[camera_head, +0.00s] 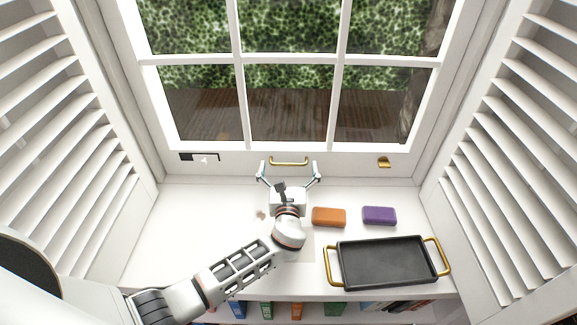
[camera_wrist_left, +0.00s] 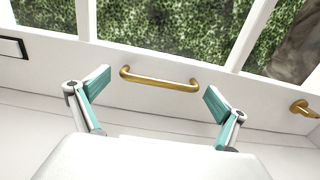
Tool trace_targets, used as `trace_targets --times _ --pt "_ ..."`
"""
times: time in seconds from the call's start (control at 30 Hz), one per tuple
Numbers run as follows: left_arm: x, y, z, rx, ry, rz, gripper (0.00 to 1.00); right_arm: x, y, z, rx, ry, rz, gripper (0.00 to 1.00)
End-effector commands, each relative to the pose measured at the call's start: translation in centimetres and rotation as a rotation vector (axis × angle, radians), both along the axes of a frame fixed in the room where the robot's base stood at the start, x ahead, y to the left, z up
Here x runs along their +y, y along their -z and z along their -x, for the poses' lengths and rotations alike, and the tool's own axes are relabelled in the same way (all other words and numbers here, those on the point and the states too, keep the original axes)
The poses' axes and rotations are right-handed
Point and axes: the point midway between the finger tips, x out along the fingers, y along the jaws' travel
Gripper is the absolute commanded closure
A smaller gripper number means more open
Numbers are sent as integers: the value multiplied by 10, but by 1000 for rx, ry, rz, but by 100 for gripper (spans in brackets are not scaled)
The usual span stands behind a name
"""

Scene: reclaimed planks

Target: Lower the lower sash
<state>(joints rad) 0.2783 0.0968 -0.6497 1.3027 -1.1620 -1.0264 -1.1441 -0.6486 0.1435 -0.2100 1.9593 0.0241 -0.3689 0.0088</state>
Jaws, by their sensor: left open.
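The white lower sash (camera_head: 350,160) has paned glass with a hedge behind it. A brass bar handle (camera_head: 288,161) is fixed to its bottom rail; the handle also shows in the left wrist view (camera_wrist_left: 158,80). I cannot tell how far the sash stands above the sill. My left gripper (camera_head: 290,168) is open and empty in front of the rail. Its teal-padded fingers, also in the left wrist view (camera_wrist_left: 157,90), are spread to either side of the handle, apart from it. My right gripper is not in view.
On the white sill (camera_head: 190,240) are an orange block (camera_head: 329,217), a purple block (camera_head: 379,215) and a black tray (camera_head: 385,262) with brass handles, right of my left arm. A brass catch (camera_head: 384,162) is on the rail. Louvred shutters (camera_head: 60,130) flank both sides.

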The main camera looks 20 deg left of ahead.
Motion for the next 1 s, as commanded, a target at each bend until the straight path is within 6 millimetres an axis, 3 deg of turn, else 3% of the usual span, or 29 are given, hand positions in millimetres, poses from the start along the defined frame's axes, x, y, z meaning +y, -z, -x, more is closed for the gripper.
trace_targets --times 0.17,0.6,0.8,1.0 --pt "-5 1 18 2 1 2 1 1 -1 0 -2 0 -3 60" --pt "-28 1 98 4 1 1 1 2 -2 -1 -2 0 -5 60" --pt "-32 1 113 3 0 1 1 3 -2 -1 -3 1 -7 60" --pt "-33 0 115 2 0 1 1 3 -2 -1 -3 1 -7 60"
